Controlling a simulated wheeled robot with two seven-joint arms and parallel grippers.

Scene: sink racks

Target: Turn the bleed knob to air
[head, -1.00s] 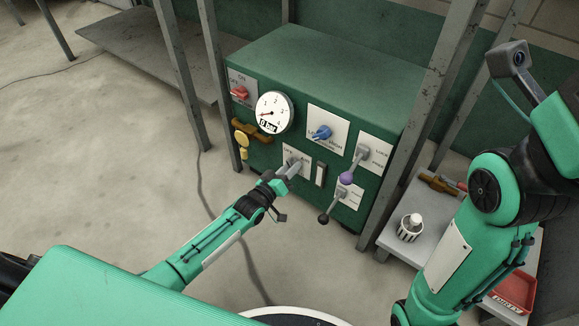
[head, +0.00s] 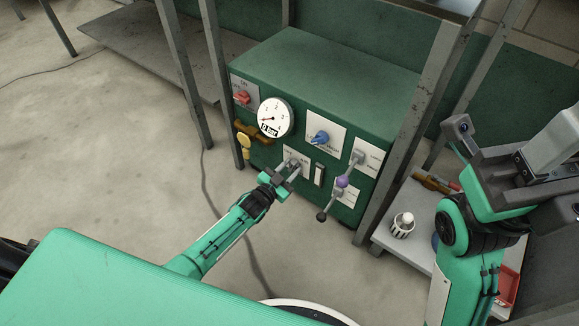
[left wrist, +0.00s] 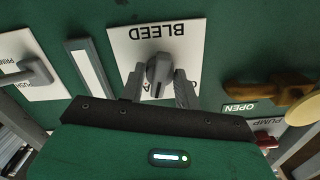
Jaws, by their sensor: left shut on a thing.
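The bleed knob (left wrist: 158,70) is a grey knob on a white plate (left wrist: 128,45) marked BLEED, which appears upside down in the left wrist view. In the head view the plate (head: 287,153) is low on the green box's front, largely covered by my left gripper (head: 291,167). In the left wrist view the fingers of my left gripper (left wrist: 159,88) stand on both sides of the knob, shut on it. The smaller lettering on the plate is partly hidden by the fingers, so I cannot read the knob's setting.
The green box (head: 340,68) also carries a gauge (head: 275,118) reading about zero, a blue knob (head: 320,138), a red switch (head: 242,97), and a purple-ended lever (head: 342,181). Grey rack posts (head: 222,85) flank it. A grey shelf (head: 385,235) holds a striped cup (head: 402,226).

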